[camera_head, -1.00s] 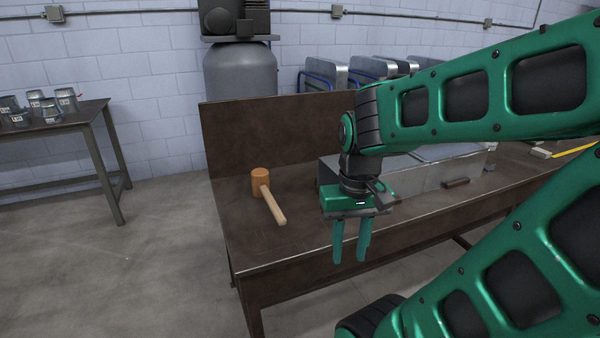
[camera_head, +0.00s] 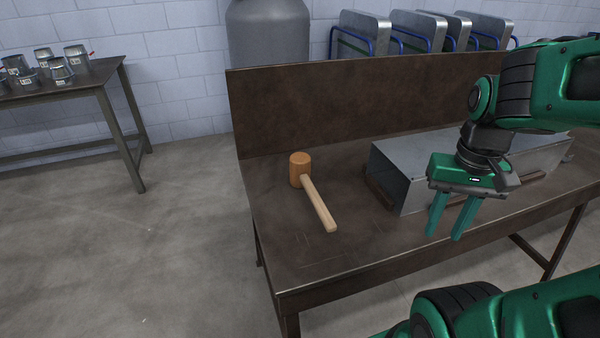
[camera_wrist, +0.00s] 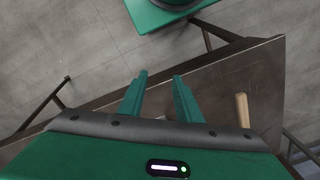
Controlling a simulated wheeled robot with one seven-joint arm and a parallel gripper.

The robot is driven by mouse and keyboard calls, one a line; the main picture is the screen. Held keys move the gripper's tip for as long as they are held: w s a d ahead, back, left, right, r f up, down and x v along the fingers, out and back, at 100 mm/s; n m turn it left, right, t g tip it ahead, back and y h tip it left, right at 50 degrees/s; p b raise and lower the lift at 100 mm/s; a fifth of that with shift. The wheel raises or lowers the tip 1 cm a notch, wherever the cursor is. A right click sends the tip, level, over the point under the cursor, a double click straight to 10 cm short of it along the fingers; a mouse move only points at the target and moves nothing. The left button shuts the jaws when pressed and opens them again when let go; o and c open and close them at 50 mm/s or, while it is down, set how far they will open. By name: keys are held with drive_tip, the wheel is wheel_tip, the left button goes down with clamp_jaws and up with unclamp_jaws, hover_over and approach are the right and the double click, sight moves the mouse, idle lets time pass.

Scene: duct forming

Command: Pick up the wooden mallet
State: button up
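The wooden mallet (camera_head: 301,170) lies on the left part of the brown workbench (camera_head: 290,254). Its head is toward the back and its pale handle (camera_head: 319,205) points toward the front right. In the wrist view only the end of the handle (camera_wrist: 243,110) shows, to the right of the fingers; the head is hidden. My gripper (camera_head: 447,236) is to the right of the mallet, over the bench's front part, fingers pointing down. In the wrist view my gripper (camera_wrist: 160,78) is open, with nothing between its fingers.
A grey sheet-metal duct (camera_head: 400,183) lies on the bench behind and beside my gripper. A raised back panel (camera_head: 340,110) runs along the bench's rear. A side table (camera_head: 85,88) with several metal pieces stands at the left. The bench around the mallet is clear.

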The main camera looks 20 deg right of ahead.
drive_tip(key=shift+o, duration=1.4)
drive_tip(key=shift+s+r, duration=0.15)
drive_tip(key=shift+s, duration=0.05)
drive_tip(key=n+t, duration=0.5)
drive_tip(key=n, duration=0.1)
approach(309, 183)
drive_tip(key=shift+w+d+f, duration=0.25)
drive_tip(key=shift+w+f, duration=0.05)
drive_tip(key=shift+w, duration=0.45)
drive_tip(key=x, duration=0.2)
drive_tip(key=a+x, duration=0.1)
drive_tip(key=x, duration=0.1)
drive_tip(key=shift+w+f, duration=0.25)
drive_tip(key=shift+f, duration=0.1)
drive_tip(key=shift+w+f, duration=0.2)
drive_tip(key=shift+f, duration=0.3)
drive_tip(key=f, duration=0.4)
drive_tip(key=shift+w+d+f, duration=0.2)
drive_tip(key=shift+w, duration=0.05)
drive_tip(key=shift+w+f, duration=0.25)
drive_tip(key=shift+f, duration=0.2)
